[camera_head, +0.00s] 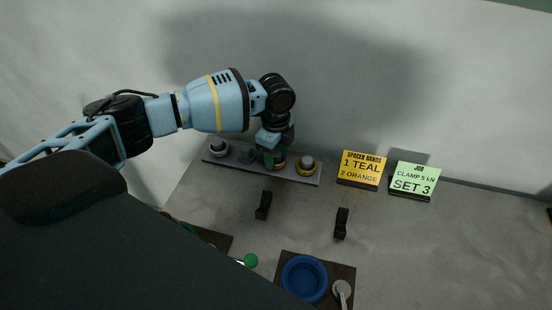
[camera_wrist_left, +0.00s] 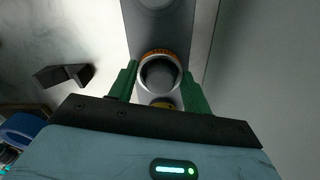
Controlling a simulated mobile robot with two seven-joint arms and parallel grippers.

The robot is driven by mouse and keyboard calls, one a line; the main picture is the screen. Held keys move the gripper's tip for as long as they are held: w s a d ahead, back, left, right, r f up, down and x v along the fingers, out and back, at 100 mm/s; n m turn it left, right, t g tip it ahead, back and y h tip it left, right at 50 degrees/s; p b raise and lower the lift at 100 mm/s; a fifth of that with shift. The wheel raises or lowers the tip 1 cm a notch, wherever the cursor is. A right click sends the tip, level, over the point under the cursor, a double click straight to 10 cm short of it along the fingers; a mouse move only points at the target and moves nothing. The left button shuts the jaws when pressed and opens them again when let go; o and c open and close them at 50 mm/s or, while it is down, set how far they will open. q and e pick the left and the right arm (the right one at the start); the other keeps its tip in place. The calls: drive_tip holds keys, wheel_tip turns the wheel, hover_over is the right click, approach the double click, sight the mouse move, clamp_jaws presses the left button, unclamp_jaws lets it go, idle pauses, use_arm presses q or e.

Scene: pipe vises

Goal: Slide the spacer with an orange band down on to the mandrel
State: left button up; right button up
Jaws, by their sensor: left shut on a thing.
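The spacer with an orange band (camera_wrist_left: 158,56) is a ring in the left wrist view, between the two green fingers of my left gripper (camera_wrist_left: 160,82). The fingers are shut on its sides. In the head view my left gripper (camera_head: 273,158) points down at the grey rail (camera_head: 292,176), and only a small orange patch of the spacer shows at its fingertips. A grey peg-like part (camera_head: 247,156), possibly the mandrel, stands on the rail just left of the gripper. Whether anything is inside the held ring is unclear. My right gripper is not in view.
A light round part (camera_head: 218,147) stands at the rail's left end, and one with a yellow base (camera_head: 306,166) at its right. A yellow sign (camera_head: 361,169) and a green sign (camera_head: 413,179) stand right. Black brackets (camera_head: 263,206) and a blue bowl (camera_head: 304,278) are nearer.

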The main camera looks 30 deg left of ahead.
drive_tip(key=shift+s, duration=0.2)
use_arm(q)
drive_tip(key=shift+r, duration=0.1)
